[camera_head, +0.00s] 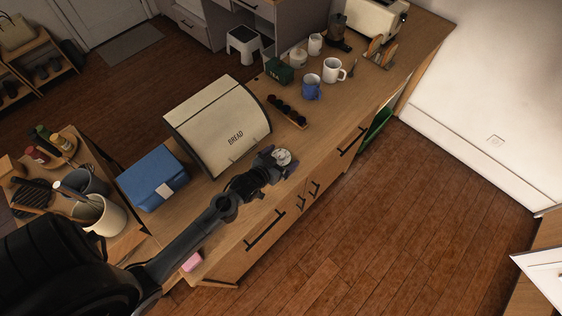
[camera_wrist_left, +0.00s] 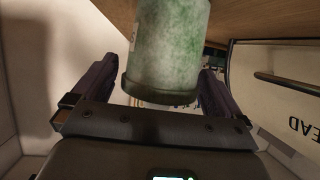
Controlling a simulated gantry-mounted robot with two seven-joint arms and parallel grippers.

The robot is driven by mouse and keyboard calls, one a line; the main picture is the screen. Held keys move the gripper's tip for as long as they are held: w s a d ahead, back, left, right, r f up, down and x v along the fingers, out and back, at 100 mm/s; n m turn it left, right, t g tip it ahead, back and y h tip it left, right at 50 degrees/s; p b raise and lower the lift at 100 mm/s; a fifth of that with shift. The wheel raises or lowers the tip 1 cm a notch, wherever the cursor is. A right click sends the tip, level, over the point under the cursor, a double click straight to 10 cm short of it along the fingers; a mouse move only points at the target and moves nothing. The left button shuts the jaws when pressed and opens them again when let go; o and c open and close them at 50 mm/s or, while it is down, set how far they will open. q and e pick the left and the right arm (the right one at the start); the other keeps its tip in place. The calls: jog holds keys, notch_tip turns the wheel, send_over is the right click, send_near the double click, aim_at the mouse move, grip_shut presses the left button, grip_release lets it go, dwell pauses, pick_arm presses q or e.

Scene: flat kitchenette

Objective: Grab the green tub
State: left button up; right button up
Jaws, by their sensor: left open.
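The green tub (camera_wrist_left: 168,45) is a mottled pale green cylinder in the left wrist view, between the two dark fingers of my left gripper (camera_wrist_left: 158,78). The fingers are spread, one on each side, with a gap visible to the left one. In the head view the left gripper (camera_head: 276,160) is over the counter, in front of the bread box. A pale round top (camera_head: 283,156), which looks like the tub's, shows at its fingertips. The rest of the tub is hidden there by the gripper. My right gripper is not in view.
The cream bread box (camera_head: 217,122) stands close behind the gripper, with a blue box (camera_head: 153,178) to its left. A dark rack (camera_head: 287,111), blue mug (camera_head: 312,88), white mug (camera_head: 333,70) and dark green tin (camera_head: 279,71) stand farther along the counter (camera_head: 330,116).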

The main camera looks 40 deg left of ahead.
pick_arm(q)
jog(key=c, duration=1.3)
jog(key=shift+o, duration=0.2)
jog(key=shift+r, duration=0.1)
